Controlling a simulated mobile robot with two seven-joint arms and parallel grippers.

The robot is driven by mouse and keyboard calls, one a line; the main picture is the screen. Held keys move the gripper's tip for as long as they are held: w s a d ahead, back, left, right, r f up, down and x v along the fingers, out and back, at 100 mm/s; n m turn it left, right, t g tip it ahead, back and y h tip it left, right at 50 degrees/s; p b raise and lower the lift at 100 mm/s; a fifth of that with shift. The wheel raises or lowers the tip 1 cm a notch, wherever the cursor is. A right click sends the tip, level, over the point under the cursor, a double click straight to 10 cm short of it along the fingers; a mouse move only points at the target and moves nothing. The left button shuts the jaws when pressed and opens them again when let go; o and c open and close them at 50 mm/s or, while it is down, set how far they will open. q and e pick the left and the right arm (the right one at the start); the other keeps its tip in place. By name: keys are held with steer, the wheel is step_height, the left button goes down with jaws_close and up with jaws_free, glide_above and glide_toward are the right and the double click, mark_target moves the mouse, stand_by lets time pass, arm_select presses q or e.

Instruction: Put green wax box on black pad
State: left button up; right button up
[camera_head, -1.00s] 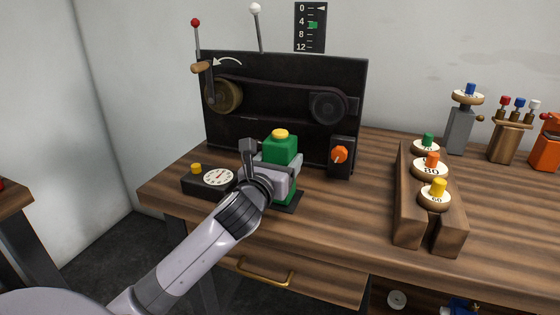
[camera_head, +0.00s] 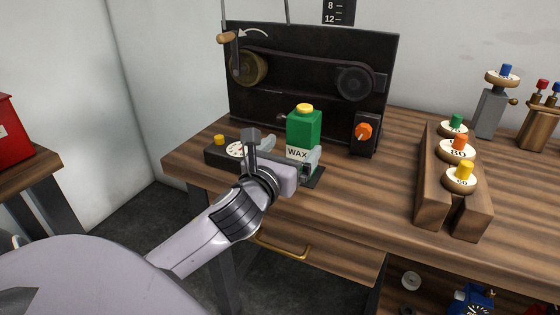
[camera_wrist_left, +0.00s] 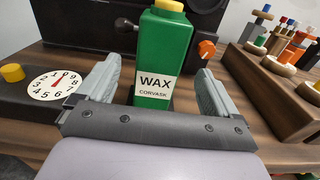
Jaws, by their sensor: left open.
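The green wax box (camera_head: 304,128), with a yellow cap and a white WAX label, stands upright on the workbench. It also shows in the left wrist view (camera_wrist_left: 162,55). The black pad (camera_head: 315,179) shows at the box's lower right, and the box appears to stand on it. My arm hides part of the box's base and the pad. My left gripper (camera_head: 291,150) is open in front of the box. In the left wrist view its fingers (camera_wrist_left: 157,72) lie to either side of the box, with gaps. My right gripper is not in view.
A black dial box (camera_head: 215,155) with a yellow button is left of the wax box. A black belt machine (camera_head: 300,65) stands behind, with an orange knob (camera_head: 363,132) at right. A wooden rack (camera_head: 435,200) with several discs stands farther right.

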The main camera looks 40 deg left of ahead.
arm_select(q)
steer(key=shift+v, duration=2.4)
steer(key=s+d+f+n+g, duration=0.1)
steer(key=s+f+n+g, duration=0.3)
steer(key=f+n, duration=0.35)
steer(key=s+d+f+n+g, duration=0.1)
steer(key=s+f+n+g, duration=0.2)
steer(key=f+n, duration=0.45)
steer(key=s+d+f+n+g+h, duration=0.25)
steer(key=s+f+n+g, duration=0.2)
steer(key=s+n, duration=0.3)
steer(key=s+d+f+n+g+h, duration=0.2)
steer(key=s+d+f+n+g, duration=0.25)
steer(key=n, duration=0.45)
steer(key=w+d+f+t+h+p, duration=0.1)
steer(key=w+d+f+t+p, duration=0.1)
steer(key=t+p, duration=0.4)
steer(key=w+f+t, duration=0.1)
steer(key=w+t, duration=0.1)
steer(key=shift+w+d+t+h, duration=0.3)
steer(key=shift+t+h, duration=0.05)
steer(key=shift+t, duration=0.05)
